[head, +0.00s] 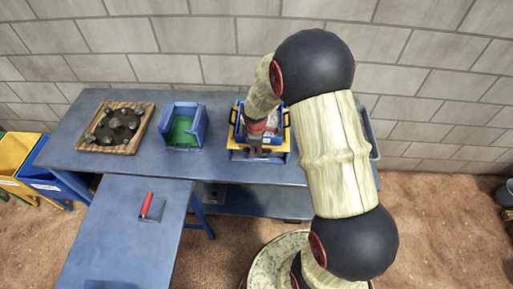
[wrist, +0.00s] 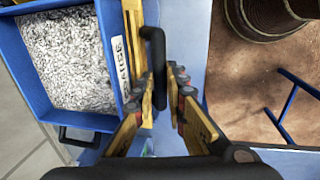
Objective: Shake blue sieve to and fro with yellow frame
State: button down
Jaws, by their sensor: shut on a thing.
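The blue sieve (head: 238,117) sits at the yellow frame (head: 286,146) on the back table, partly hidden by my arm. In the wrist view a blue box-shaped body (wrist: 42,92) holds grey-white crushed stone, with a partly covered white label on its near side. A yellow bar of the frame (wrist: 132,25) runs beside it. My gripper (wrist: 170,88) is shut on a black handle (wrist: 154,45) next to that bar. My gripper also shows in the head view (head: 256,140), at the front of the sieve; its fingertips are hard to make out there.
A wooden board with dark stones (head: 117,127) and a blue bin with a green inside (head: 184,127) stand left on the table. A red-handled thing (head: 147,204) lies on the front table (head: 110,235). Yellow (head: 15,150) and blue bins stand at far left. A brick wall is behind.

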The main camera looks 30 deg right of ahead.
jog(key=w+d, duration=0.2)
jog(key=w, duration=0.1)
jog(key=w+d+p, duration=0.1)
jog(key=shift+w+d, duration=0.1)
jog(key=shift+w, duration=0.3)
jog(key=c, duration=1.8)
grip_release()
jog(key=shift+r, duration=0.1)
notch_tip(320, 180, up, 12)
jog(key=s+a, duration=0.1)
jog(key=s, duration=0.1)
jog(key=shift+a+f, duration=0.2)
